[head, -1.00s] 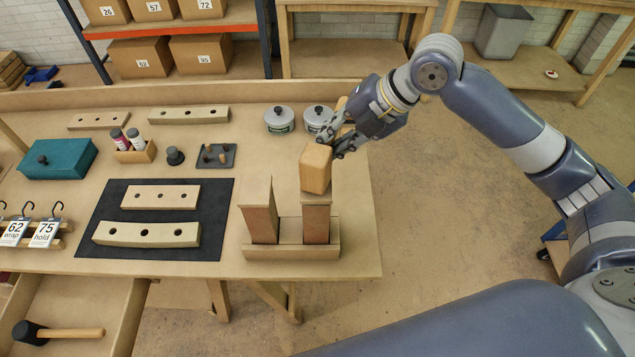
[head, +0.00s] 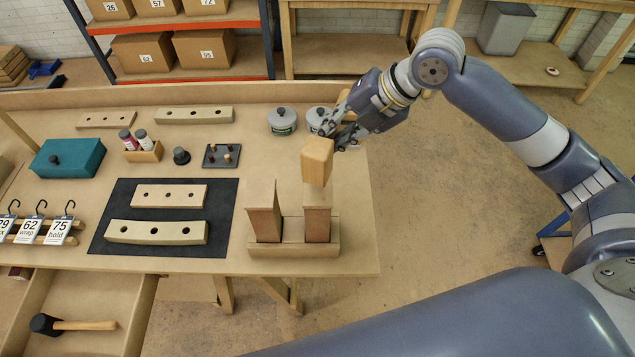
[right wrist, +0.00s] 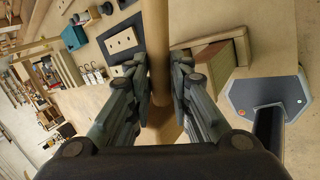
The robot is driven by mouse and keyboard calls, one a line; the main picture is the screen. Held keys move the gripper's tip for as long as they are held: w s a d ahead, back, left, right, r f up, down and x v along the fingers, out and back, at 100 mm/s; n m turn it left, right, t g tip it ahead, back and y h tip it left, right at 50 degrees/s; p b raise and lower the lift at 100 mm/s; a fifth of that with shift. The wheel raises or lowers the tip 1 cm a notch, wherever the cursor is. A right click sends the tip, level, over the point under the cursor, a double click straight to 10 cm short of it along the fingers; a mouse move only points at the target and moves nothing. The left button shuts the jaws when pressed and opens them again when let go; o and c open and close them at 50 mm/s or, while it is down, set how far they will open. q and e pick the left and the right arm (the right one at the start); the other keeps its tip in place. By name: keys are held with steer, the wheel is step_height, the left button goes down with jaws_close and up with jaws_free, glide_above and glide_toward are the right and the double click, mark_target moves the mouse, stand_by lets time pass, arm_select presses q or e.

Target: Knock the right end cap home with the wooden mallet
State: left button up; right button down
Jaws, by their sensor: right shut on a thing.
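The wooden mallet (head: 317,160) has a pale block head and hangs over the right upright of a wooden stand. My right gripper (head: 343,138) is shut on its handle, which runs up between the fingers in the right wrist view (right wrist: 155,40). The right end cap (head: 317,197) is on top of the right reddish upright, just under the mallet head and partly hidden by it. I cannot tell whether head and cap touch. The left end cap (head: 263,194) tops the left upright. Both uprights rise from a wooden base (head: 293,251). My left gripper is out of view.
A black-headed mallet (head: 72,325) lies in an open drawer. The bench's right edge is close to the stand.

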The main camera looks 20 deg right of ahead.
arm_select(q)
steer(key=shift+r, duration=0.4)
arm_select(e)
steer(key=shift+r, duration=0.4)
arm_select(q)
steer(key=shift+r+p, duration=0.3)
steer(key=shift+p, duration=0.05)
arm_select(e)
step_height(320, 180, down, 2)
steer(key=shift+f, duration=0.2)
arm_select(q)
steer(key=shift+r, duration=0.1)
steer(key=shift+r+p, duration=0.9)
steer(key=shift+p, duration=0.1)
arm_select(e)
step_height(320, 180, up, 2)
